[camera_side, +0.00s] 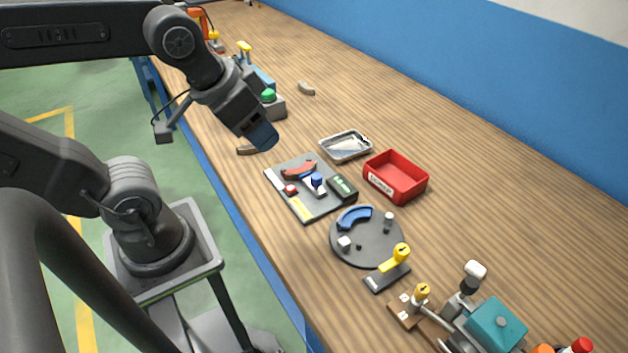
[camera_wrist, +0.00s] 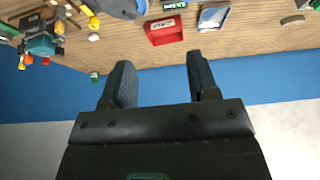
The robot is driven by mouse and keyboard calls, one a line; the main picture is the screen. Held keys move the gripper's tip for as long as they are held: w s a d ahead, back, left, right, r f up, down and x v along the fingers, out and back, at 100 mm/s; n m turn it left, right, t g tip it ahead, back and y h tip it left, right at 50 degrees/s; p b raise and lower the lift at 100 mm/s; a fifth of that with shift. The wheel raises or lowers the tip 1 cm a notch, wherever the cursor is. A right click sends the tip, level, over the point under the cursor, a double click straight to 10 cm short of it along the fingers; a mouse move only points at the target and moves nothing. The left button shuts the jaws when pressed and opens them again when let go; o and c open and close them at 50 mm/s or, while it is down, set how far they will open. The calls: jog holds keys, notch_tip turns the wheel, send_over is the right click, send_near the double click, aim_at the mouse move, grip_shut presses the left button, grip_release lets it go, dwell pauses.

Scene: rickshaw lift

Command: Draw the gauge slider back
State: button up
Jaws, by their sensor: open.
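A dark grey board (camera_side: 322,207) lies on the wooden bench in the side view. It carries a red curved part (camera_side: 298,170), a blue block (camera_side: 316,179) on a pale strip, a small red block (camera_side: 290,190), and a dark green box (camera_side: 342,187). The blue block looks like the gauge slider, but I cannot be certain. The green box also shows at the top edge of the wrist view (camera_wrist: 174,4). My gripper (camera_side: 264,138) hangs above the bench, up and left of the board and apart from it. In the wrist view its jaws (camera_wrist: 160,62) are open and empty.
A red bin (camera_side: 412,190) and a metal tray (camera_side: 345,157) stand beyond the board. A round dark turntable (camera_side: 372,250), yellow-handled clamps (camera_side: 400,254) and a teal machine (camera_side: 495,325) stand toward the lower right. The bench's far right side is clear.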

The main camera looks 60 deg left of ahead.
jog(key=w+a+f+n+g, duration=0.2)
jog(key=w+a+g, duration=0.1)
jog(key=w, duration=0.5)
jog(key=n+g, duration=0.1)
jog(key=g, duration=0.2)
send_near(317, 176)
jog(key=f, duration=0.9)
jog(key=shift+s+f, duration=0.2)
jog(key=shift+s, duration=0.05)
jog(key=shift+c, duration=0.3)
grip_shut()
